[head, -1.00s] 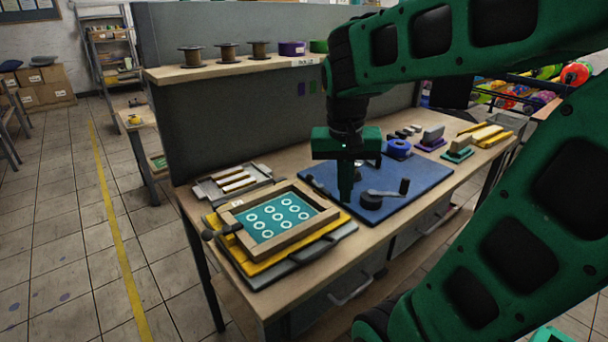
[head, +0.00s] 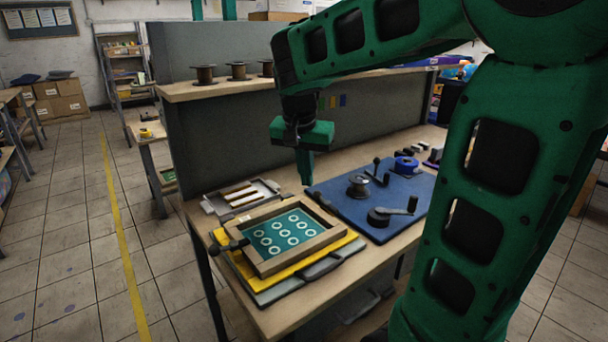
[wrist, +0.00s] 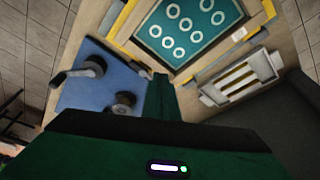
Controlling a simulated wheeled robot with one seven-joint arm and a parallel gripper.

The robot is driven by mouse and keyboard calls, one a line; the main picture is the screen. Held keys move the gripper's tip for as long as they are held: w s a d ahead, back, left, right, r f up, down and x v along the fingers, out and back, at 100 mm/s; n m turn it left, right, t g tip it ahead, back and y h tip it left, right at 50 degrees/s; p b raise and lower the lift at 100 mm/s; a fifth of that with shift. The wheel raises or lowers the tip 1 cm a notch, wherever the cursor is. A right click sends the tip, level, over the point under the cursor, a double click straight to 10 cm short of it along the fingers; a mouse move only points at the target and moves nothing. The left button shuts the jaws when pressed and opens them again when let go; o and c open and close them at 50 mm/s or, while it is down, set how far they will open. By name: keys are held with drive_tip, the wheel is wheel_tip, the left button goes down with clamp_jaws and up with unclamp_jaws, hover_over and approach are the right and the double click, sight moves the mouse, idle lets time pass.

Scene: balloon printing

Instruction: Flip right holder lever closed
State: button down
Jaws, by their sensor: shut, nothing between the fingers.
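The blue mat (head: 340,207) lies on the bench with dark holder parts on it. A dark round base with a lever arm (head: 393,213) lies at its front; the arm reaches right to a short upright knob. I cannot tell which is the right holder's lever. My gripper (head: 306,180) is shut and empty, pointing down near the mat's back-left corner, apart from the levers. The wrist view shows the mat (wrist: 85,100), the lever arm (wrist: 80,71) and the spool-like piece (wrist: 123,106).
A wooden frame with a teal ringed sheet (head: 285,234) sits on yellow and grey boards left of the mat. A grey tray with pale bars (head: 240,196) lies behind it. A grey partition (head: 240,137) with a shelf closes the back.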

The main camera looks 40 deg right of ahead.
sight(325, 201)
drive_tip(key=x, duration=0.6)
drive_tip(key=shift+d+f, duration=0.1)
drive_tip(key=shift+f, duration=0.25)
drive_tip(key=shift+w+d+f, duration=0.25)
drive_tip(key=shift+w+d, duration=0.2)
drive_tip(key=shift+d, duration=0.15)
drive_tip(key=shift+w+d+f, duration=0.3)
drive_tip(key=shift+w+d, duration=0.2)
drive_tip(key=shift+d, duration=0.1)
drive_tip(key=shift+w+d+f, duration=0.1)
drive_tip(key=shift+w+d, duration=0.25)
drive_tip(key=shift+d, duration=0.1)
drive_tip(key=shift+d, duration=0.15)
